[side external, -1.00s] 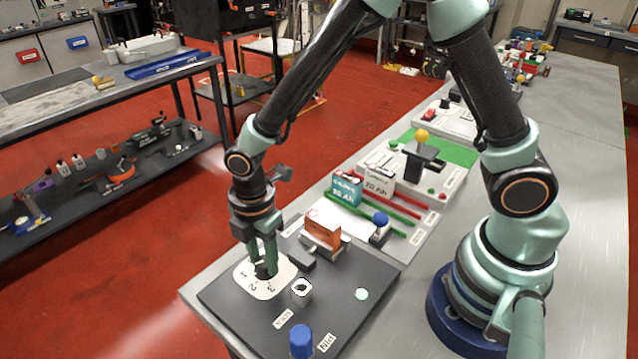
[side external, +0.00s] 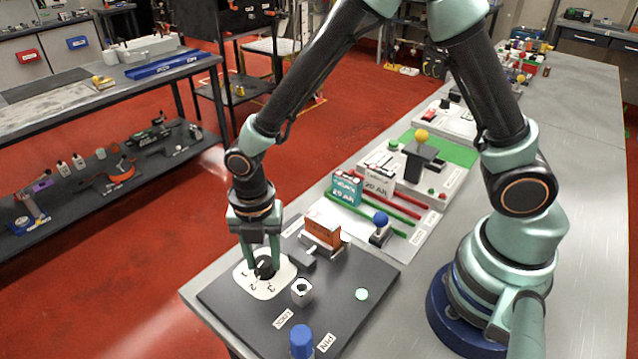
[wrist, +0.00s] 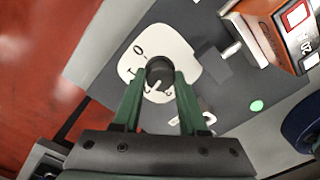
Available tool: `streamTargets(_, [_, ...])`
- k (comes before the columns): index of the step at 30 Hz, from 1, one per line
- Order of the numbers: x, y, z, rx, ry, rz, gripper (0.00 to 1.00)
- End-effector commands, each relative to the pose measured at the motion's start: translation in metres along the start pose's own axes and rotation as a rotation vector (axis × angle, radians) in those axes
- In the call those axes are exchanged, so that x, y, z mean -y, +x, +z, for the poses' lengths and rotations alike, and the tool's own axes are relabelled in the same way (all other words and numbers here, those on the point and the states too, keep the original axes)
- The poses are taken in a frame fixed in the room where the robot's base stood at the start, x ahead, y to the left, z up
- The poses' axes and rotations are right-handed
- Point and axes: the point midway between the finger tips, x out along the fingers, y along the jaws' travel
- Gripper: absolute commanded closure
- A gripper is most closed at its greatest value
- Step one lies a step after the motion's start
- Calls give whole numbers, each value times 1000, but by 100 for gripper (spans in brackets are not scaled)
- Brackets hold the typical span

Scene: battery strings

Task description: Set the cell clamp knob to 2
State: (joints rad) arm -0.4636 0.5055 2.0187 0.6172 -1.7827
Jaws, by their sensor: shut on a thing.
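The cell clamp knob (side external: 265,268) is a dark round knob on a white dial plate (side external: 287,272) numbered around its edge. The digits 1, 2 and 3 show in the side view. My gripper (side external: 264,262) points down with a finger on each side of the knob, shut on it. In the wrist view, the knob (wrist: 159,72) sits between the fingertips (wrist: 159,78), with a white mark on its lower left. The dial plate (wrist: 185,58) shows 0 and 1 there; my fingers cover part of it. I cannot tell exactly which digit the mark points to.
The dark panel (side external: 235,305) also carries a small square-topped post (side external: 301,291), a blue-capped part (side external: 301,341) and a pale green button (side external: 361,294). An orange block in a holder (side external: 322,235) stands close behind the knob. Battery boxes (side external: 347,188) are farther back.

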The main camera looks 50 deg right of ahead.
Motion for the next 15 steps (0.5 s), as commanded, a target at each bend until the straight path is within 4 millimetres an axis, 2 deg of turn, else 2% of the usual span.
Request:
streamTargets(5, [0, -1, 0, 0, -2, -2, 100])
streamTargets(6, [0, -1, 0, 0, -1, -2, 43])
streamTargets(7, [0, -1, 0, 0, -1, -1, 32])
streamTargets(15, [0, 0, 0, 0, 0, -1, 32])
